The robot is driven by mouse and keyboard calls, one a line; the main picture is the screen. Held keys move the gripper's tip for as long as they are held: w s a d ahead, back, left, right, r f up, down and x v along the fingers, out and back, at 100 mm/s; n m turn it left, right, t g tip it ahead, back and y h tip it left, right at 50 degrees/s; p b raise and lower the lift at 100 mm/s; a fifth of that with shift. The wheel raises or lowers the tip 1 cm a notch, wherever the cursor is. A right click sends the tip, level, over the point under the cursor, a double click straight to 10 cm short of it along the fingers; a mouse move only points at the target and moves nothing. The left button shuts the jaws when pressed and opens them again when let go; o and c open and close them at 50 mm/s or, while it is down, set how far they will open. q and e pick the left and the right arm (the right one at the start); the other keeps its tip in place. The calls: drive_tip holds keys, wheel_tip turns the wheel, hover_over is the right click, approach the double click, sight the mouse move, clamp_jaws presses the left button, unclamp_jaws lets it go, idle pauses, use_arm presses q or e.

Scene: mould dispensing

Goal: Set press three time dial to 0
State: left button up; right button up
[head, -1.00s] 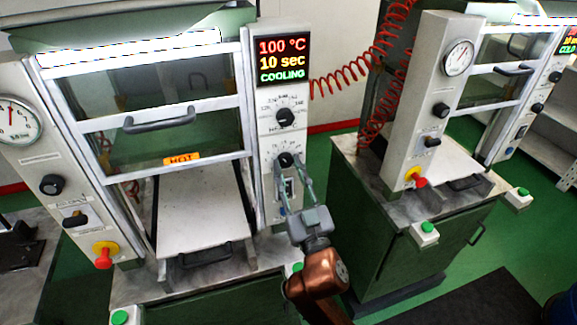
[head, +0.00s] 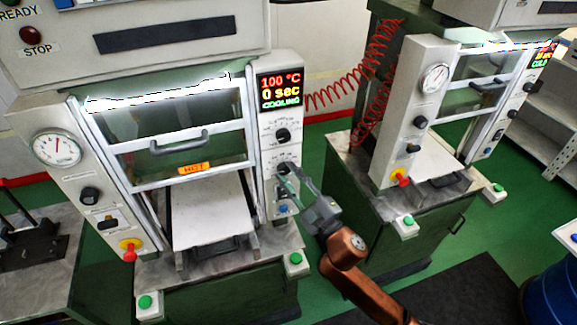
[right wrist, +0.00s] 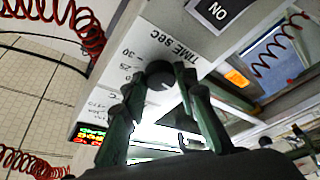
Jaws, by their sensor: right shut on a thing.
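The press in front has a display (head: 281,90) reading 100 °C, 0 sec and COOLING. Its time dial (head: 287,167) is the lower black knob on the right column, partly hidden by the fingers; it also shows in the right wrist view (right wrist: 160,72) beside the "TIME SEC" label (right wrist: 172,45). My right gripper (right wrist: 157,88) is shut on this dial, one finger on each side. It shows in the head view (head: 289,175), reaching in from the lower right. My left gripper is out of view.
The temperature dial (head: 283,135) sits just above the time dial, with a blue-tipped switch (head: 282,208) below. An orange HOT label (head: 194,168) is on the press door. A second press (head: 408,110) stands to the right, with a red coiled hose (head: 350,95) between.

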drive_tip(key=shift+r+n+g+p, duration=0.15)
drive_tip(key=shift+n+g+p, duration=0.25)
drive_tip(key=shift+n+p, duration=0.75)
drive_tip(key=o, duration=1.1)
drive_tip(key=shift+o, duration=0.2)
drive_tip(key=shift+s+d, duration=0.15)
drive_tip(key=v, duration=1.1)
drive_tip(key=shift+s+d, duration=0.2)
